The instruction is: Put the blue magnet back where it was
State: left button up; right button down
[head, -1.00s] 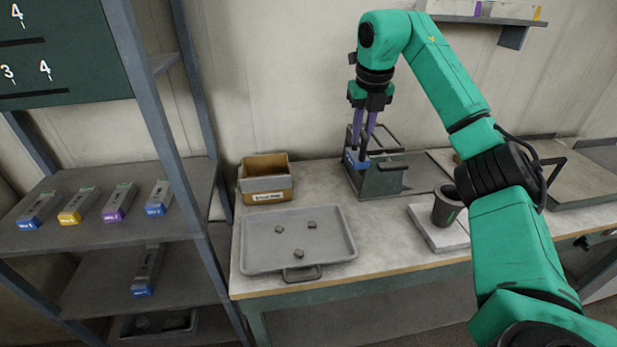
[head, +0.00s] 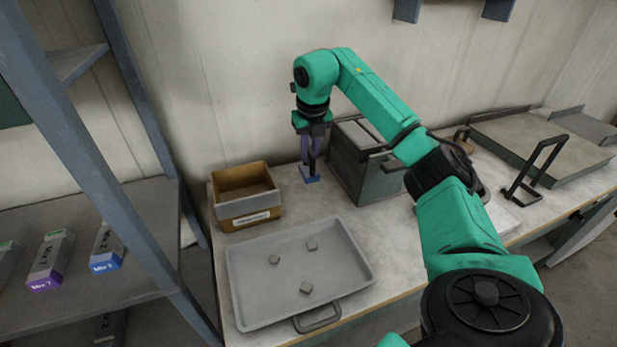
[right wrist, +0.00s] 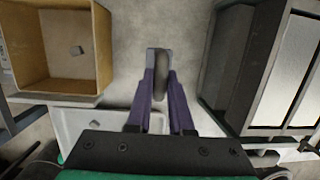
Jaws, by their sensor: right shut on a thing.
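The blue magnet (head: 310,174) is a small blue block with a dark upright handle. It is low at the back of the table, between the cardboard box and the grey-green metal box. My right gripper (head: 311,158) points down and is shut on its handle. In the right wrist view a dark handle-like part of the magnet (right wrist: 161,68) shows between the purple fingers of the right gripper (right wrist: 160,85). I cannot tell whether the magnet touches the table. My left gripper is not in view.
A cardboard box (head: 223,213) stands left of the magnet; the right wrist view shows a small grey piece inside. The metal box (head: 352,172) stands close on the right. A grey tray (head: 250,308) with three grey pieces lies in front. A shelf (head: 150,262) stands left.

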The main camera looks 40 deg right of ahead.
aim_at(309, 172)
jog(key=x, duration=0.4)
jog(key=s+x, duration=0.1)
jog(key=x, duration=0.1)
jog(key=shift+a+f, duration=0.15)
jog(key=shift+a, duration=0.2)
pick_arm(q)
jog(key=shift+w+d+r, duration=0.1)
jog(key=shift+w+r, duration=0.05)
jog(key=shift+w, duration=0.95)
pick_arm(e)
jog(key=shift+f, duration=0.35)
jog(key=c, duration=0.8)
grip_release()
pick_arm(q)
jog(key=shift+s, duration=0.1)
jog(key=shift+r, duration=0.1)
pick_arm(e)
jog(key=shift+r, duration=0.15)
jog(key=shift+r, duration=0.3)
jog(key=v, duration=1.1)
jog(key=shift+r, duration=0.2)
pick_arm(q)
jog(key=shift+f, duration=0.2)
